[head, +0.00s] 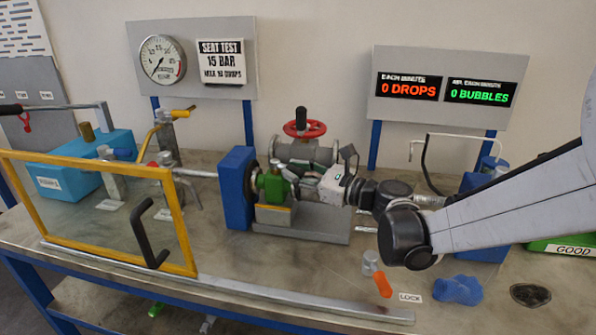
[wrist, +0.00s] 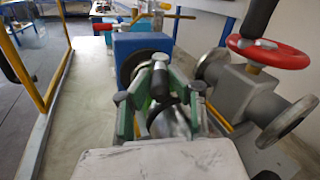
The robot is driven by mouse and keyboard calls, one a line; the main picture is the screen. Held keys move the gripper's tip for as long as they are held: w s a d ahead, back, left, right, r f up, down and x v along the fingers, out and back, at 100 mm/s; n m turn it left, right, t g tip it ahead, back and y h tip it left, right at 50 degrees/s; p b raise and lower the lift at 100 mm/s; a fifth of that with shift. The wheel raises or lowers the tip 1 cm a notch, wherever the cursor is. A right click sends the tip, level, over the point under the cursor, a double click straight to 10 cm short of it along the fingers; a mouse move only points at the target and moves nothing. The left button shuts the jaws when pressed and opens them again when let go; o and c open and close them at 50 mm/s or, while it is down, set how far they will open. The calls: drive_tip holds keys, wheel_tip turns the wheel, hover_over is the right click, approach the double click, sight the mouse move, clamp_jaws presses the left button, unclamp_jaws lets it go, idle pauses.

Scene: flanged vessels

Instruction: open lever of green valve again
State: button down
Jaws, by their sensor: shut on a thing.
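The green valve (head: 270,188) is clamped in the test stand in front of the blue block, in the middle of the bench. My gripper (head: 288,176) reaches it from the right in the head view. In the wrist view my gripper's fingers (wrist: 160,88) close in from both sides on the dark lever (wrist: 159,82) of the valve. The fingers hide much of the valve body and the lever's far end, so the lever's exact angle is hard to tell.
A grey flanged valve with a red handwheel (head: 304,129) stands close behind the green valve. The blue block (head: 237,187) is at its left. A yellow-framed clear guard (head: 100,210) stands at the front left. The bench front right holds an orange-handled lock (head: 382,284) and a blue cloth (head: 458,290).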

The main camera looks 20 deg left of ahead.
drive_tip(key=c, duration=1.6)
unclamp_jaws()
drive_tip(key=v, duration=1.2)
